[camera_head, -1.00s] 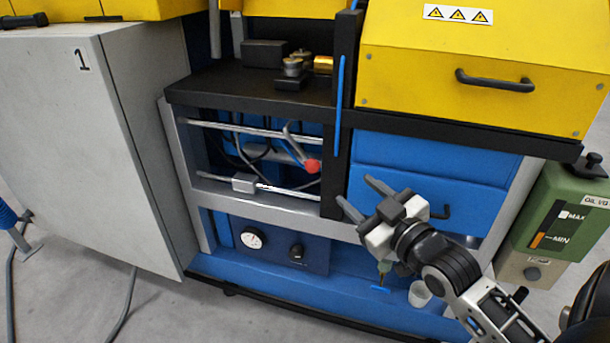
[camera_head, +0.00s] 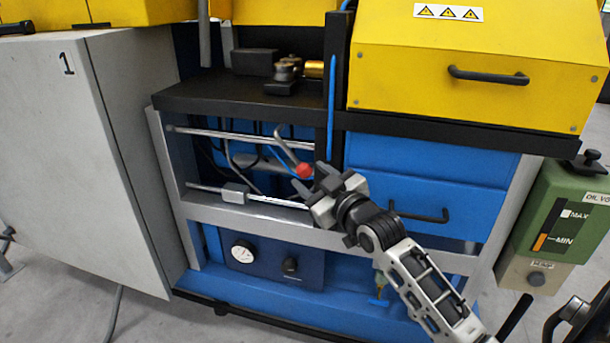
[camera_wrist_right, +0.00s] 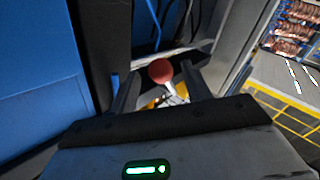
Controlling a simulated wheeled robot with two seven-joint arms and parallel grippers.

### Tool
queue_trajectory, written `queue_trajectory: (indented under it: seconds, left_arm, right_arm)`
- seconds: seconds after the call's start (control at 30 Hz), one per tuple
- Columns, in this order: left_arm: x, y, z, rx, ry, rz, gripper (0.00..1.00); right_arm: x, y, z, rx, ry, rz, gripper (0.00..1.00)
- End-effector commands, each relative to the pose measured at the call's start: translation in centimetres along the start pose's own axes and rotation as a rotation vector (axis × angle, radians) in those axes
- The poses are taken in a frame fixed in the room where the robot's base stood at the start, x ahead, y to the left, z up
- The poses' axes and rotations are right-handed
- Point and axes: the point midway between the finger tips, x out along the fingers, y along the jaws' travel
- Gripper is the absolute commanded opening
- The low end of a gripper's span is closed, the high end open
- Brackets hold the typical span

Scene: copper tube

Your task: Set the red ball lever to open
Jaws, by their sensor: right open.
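The red ball (camera_head: 304,170) tops a grey lever (camera_head: 286,148) that slants from upper left to lower right inside the open bay of the machine. My right gripper (camera_head: 308,184) is at the bay's right side, open, with its fingertips close to the ball. In the right wrist view, the red ball (camera_wrist_right: 161,71) shows between the two spread fingers (camera_wrist_right: 158,88), near their tips. I cannot tell whether a finger touches it. My left gripper is not in view.
Metal rods (camera_head: 240,136) cross the bay, and a black post (camera_head: 334,100) stands at its right. A blue drawer front (camera_head: 400,195) with a black handle is right of it. A grey cabinet (camera_head: 90,160) stands at the left.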

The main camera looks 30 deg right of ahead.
Motion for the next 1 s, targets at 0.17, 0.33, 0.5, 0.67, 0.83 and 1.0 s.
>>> queue_trajectory:
  seconds: [0.17,0.33,0.5,0.67,0.83,1.0]
  left_arm:
    - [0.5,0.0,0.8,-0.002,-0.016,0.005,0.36]
    - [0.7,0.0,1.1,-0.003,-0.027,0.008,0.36]
    - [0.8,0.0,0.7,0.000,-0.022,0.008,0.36]
    - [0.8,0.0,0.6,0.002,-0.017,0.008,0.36]
    - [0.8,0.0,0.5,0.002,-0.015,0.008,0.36]
    - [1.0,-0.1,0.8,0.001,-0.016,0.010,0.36]
  right_arm:
    - [2.4,0.0,0.0,0.001,0.001,0.000,0.48]
    - [3.2,-0.1,0.0,0.000,-0.001,-0.001,0.48]
    - [3.3,-0.1,0.0,0.000,-0.001,-0.001,0.48]
    - [3.3,-0.1,0.0,0.000,-0.001,-0.001,0.29]
    - [3.2,0.0,0.0,0.000,0.000,0.000,0.00]
    - [3.5,-0.5,0.0,0.008,0.011,-0.003,0.00]
